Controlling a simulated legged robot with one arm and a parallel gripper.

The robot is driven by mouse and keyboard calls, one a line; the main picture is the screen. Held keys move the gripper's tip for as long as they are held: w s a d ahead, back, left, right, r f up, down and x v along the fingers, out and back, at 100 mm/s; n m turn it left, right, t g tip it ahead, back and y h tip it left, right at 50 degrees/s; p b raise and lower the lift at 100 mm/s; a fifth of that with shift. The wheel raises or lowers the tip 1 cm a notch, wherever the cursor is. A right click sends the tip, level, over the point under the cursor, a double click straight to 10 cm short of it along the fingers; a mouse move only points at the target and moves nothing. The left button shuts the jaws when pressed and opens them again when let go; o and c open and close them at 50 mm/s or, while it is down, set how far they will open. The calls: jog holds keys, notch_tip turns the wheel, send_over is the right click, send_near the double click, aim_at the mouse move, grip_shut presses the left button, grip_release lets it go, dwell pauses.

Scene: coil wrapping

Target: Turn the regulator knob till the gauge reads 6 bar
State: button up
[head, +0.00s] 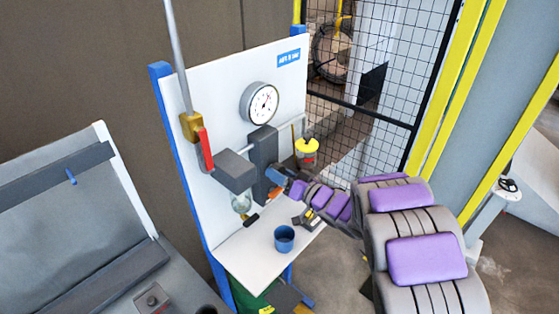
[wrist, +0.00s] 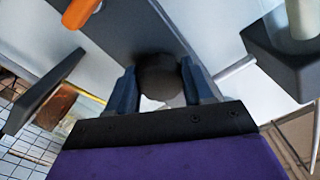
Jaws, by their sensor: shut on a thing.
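The pressure gauge (head: 262,103) is a round white dial with a grey rim on a white upright panel. Its needle appears to point up and to the right, but the numbers are too small to read. The dark grey regulator body (head: 262,143) is below the gauge. My gripper (head: 276,177) is at the lower part of this body. In the wrist view, its two blue fingers stand on either side of the dark round regulator knob (wrist: 160,77) and are shut on it. The knob is hidden by my gripper in the head view.
A red-handled valve (head: 206,149) and a clear bowl (head: 241,203) are left of the regulator. A yellow-topped device (head: 306,146) is close on the right. A blue cup (head: 284,238) stands on the white shelf (head: 243,262) below. A mesh fence (head: 385,75) is behind.

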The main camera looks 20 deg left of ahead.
jog(key=shift+r+m+p, duration=0.15)
jog(key=shift+m+p, duration=1.95)
jog(key=shift+p, duration=2.15)
jog(key=shift+f+m+p, duration=0.25)
jog(key=shift+m+p, duration=0.15)
jog(key=shift+p, duration=0.15)
jog(key=o, duration=1)
jog(key=shift+w, duration=0.1)
jog(key=shift+r, duration=0.1)
jog(key=b+v, duration=0.2)
jog(key=v, duration=1.5)
jog(key=shift+d, duration=0.25)
